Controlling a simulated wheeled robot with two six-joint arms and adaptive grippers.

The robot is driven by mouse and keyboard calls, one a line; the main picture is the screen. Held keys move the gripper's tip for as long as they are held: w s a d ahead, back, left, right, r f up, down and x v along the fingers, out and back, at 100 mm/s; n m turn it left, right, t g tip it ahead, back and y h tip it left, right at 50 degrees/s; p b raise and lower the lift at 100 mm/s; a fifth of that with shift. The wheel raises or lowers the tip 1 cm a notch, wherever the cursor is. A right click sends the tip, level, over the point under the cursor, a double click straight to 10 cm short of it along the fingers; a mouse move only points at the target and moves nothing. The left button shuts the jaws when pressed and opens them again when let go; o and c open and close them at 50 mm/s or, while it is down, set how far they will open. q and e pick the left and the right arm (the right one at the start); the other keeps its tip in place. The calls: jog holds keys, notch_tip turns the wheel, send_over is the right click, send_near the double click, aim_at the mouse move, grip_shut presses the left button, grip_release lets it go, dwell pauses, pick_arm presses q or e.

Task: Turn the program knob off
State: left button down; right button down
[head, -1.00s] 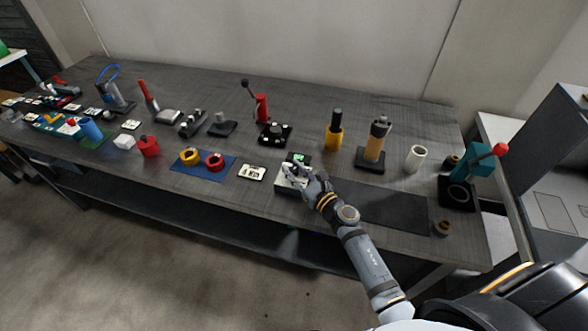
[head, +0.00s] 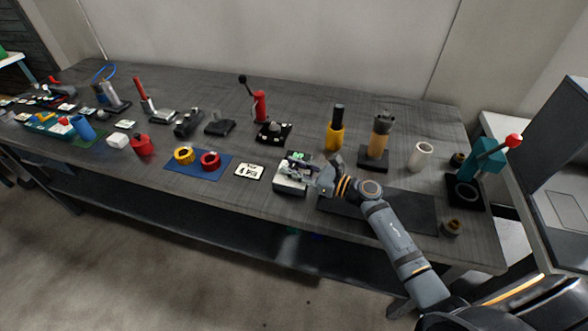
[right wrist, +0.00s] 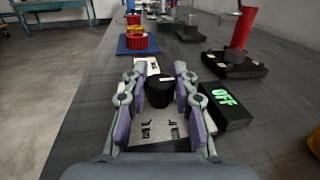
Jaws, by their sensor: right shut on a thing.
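The program knob (right wrist: 159,94) is black with a pale mark on its top. In the right wrist view it stands between the purple-padded fingers of my right gripper (right wrist: 158,82), which is shut on it. The knob is on a light control box (head: 291,188) near the front edge of the bench; fingers hide the knob in the head view. A dark display (right wrist: 223,98) beside it shows green letters that read OFF. My right gripper (head: 300,169) reaches the box from the right in the head view. My left gripper is not in view.
A white card (head: 249,172) and a blue mat (head: 198,174) with a yellow and a red ring lie left of the box. A black base with knobs (head: 274,134) stands behind it. A dark mat (head: 400,212) lies to the right under my arm.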

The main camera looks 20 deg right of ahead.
jog(key=c, duration=1)
grip_release()
jog(key=shift+c, duration=0.2)
jog(key=v, duration=1.2)
